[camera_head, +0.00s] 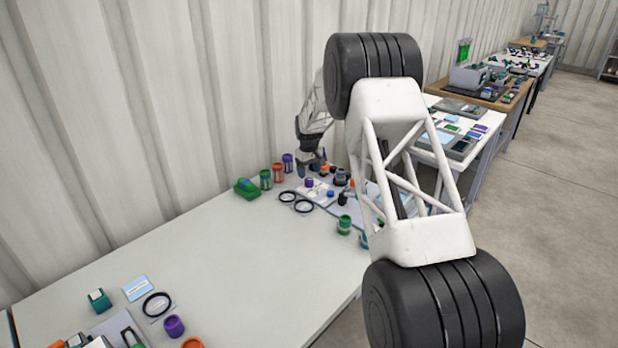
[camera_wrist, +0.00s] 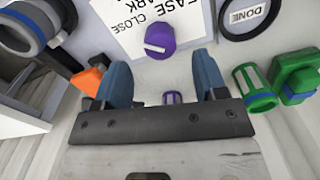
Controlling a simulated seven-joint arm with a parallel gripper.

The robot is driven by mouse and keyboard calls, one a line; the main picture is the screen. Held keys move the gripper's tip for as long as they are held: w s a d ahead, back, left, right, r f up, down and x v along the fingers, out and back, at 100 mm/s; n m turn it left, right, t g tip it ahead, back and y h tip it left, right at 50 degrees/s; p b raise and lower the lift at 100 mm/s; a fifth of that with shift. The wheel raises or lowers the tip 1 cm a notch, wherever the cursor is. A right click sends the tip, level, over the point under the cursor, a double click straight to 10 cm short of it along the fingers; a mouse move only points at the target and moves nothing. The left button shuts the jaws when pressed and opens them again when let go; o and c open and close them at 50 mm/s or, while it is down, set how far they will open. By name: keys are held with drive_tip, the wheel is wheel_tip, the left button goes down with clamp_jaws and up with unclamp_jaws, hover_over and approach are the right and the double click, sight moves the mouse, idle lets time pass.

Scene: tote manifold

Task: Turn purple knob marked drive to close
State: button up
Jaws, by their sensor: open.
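The purple knob (camera_wrist: 160,40) sits on a white card (camera_wrist: 130,28) with black print, upside down in the wrist view, partly reading "EASE", "ARK" and "CLOSE". A white line on the knob runs roughly sideways. The word "drive" is not readable. My gripper (camera_wrist: 164,72) is open, its two blue fingers apart, with the knob just beyond the fingertips and roughly centred between them. I see no contact. In the head view a small purple knob (camera_head: 309,183) shows on a white panel, just below the end of my arm.
A black ring marked DONE (camera_wrist: 248,16) lies right of the card. A green cup (camera_wrist: 254,86) and a green block (camera_wrist: 296,76) stand to the right. An orange piece (camera_wrist: 88,80) is by the left finger. The table's middle (camera_head: 220,255) is clear.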

sight(309, 180)
drive_tip(key=shift+r, duration=1.5)
drive_tip(key=shift+s+r, duration=0.1)
drive_tip(key=shift+r, duration=0.1)
drive_tip(key=s+d+r+m+t, duration=0.15)
drive_tip(key=s+d+r, duration=0.25)
drive_tip(key=s+r, duration=0.95)
drive_tip(key=s+d+r+m, duration=0.2)
drive_tip(key=s+d+r, duration=0.2)
drive_tip(key=s+r, duration=0.9)
drive_tip(key=s+d+m, duration=0.1)
drive_tip(key=s+d, duration=0.1)
drive_tip(key=s, duration=1.1)
drive_tip(key=s+d+m, duration=0.1)
drive_tip(key=s+d, duration=0.1)
drive_tip(key=s, duration=1.1)
drive_tip(key=s+f, duration=0.2)
drive_tip(key=s, duration=0.7)
drive_tip(key=s+d+f+m+t, duration=0.1)
drive_tip(key=s+f, duration=0.2)
drive_tip(key=s, duration=0.7)
